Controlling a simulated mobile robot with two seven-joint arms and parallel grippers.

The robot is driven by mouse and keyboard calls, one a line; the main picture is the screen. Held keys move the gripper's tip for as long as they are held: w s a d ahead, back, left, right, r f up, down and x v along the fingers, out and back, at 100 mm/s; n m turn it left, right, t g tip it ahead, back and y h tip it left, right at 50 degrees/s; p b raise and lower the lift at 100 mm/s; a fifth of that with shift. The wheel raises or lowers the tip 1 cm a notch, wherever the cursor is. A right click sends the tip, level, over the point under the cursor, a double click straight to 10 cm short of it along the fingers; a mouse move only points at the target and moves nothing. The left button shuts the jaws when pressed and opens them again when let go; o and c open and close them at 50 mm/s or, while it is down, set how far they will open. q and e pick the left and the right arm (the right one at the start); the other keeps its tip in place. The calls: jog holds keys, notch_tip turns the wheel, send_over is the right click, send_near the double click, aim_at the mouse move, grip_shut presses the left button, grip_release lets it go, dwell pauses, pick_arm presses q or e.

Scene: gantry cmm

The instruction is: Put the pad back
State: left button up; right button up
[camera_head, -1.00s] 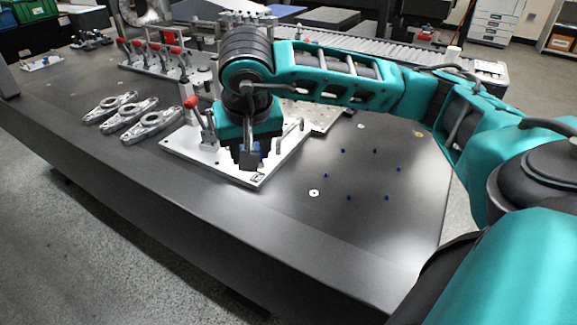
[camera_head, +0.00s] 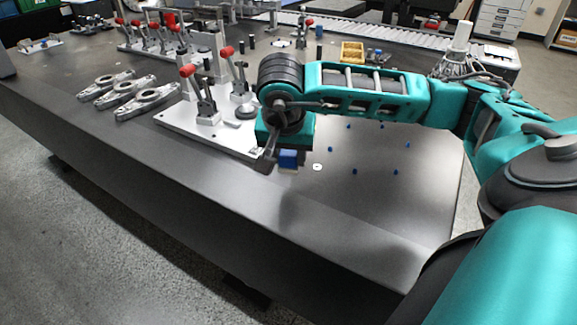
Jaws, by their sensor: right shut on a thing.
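My right gripper (camera_head: 284,160) is shut on a small blue block (camera_head: 288,158), which I take to be the pad. It holds the block near the right front corner of a white fixture plate (camera_head: 205,136). I cannot tell how high it is above the dark table (camera_head: 240,190). A small white disc (camera_head: 317,167) lies on the table just right of the block. Several blue pins (camera_head: 354,171) stand on the table farther right. The gripper fingers are partly hidden by the wrist. My left gripper is not in view.
Red-handled clamps (camera_head: 206,104) stand on the fixture plate, left of my right gripper. Several grey metal castings (camera_head: 146,102) lie farther left. A yellow tray (camera_head: 352,52) stands at the back. The table's front and right surface is mostly clear.

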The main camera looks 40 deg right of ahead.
aim_at(288, 166)
notch_tip(288, 166, down, 4)
jog(key=shift+f+b, duration=0.1)
jog(key=shift+b, duration=0.5)
jog(key=shift+f, duration=0.4)
jog(key=o, duration=1)
jog(key=shift+r, duration=0.2)
